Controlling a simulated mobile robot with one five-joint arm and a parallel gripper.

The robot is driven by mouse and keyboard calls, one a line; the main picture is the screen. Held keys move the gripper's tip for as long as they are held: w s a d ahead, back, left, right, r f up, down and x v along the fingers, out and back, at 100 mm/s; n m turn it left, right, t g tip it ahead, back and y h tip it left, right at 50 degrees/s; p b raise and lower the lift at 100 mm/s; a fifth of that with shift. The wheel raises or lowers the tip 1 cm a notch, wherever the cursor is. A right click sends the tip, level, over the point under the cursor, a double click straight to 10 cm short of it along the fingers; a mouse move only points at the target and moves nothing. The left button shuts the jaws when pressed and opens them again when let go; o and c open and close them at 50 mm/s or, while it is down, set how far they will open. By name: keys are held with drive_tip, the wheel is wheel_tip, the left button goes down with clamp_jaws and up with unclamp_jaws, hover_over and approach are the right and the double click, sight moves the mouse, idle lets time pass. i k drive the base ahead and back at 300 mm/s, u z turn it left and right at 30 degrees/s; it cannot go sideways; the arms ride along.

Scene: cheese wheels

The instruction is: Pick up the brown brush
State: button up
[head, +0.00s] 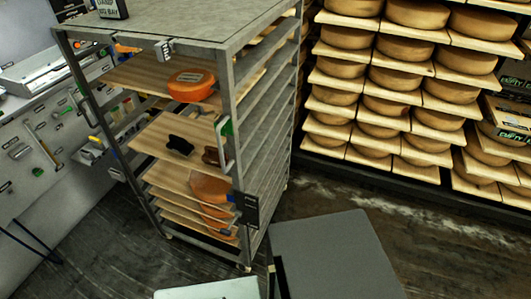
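A small brown object (211,156), which looks like the brown brush, lies on a middle wooden shelf (160,140) of the metal rack. It is near the shelf's right side, close to the rack's front corner post. It is small in the picture, so its bristles cannot be made out. A black object (180,145) lies to its left on the same shelf, a little apart. My gripper is not in view.
The metal rack (228,90) has an orange cheese wheel (191,85) on a higher shelf and another orange one (211,189) lower down. Shelves of cheese wheels (396,78) line the right. A tool wall (45,145) stands left. Dark floor (110,250) shows in front.

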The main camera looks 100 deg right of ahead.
sight(211, 156)
drive_tip(key=k, duration=1.05)
drive_tip(key=z, duration=0.7)
drive_tip(key=i, duration=1)
drive_tip(key=u, duration=0.1)
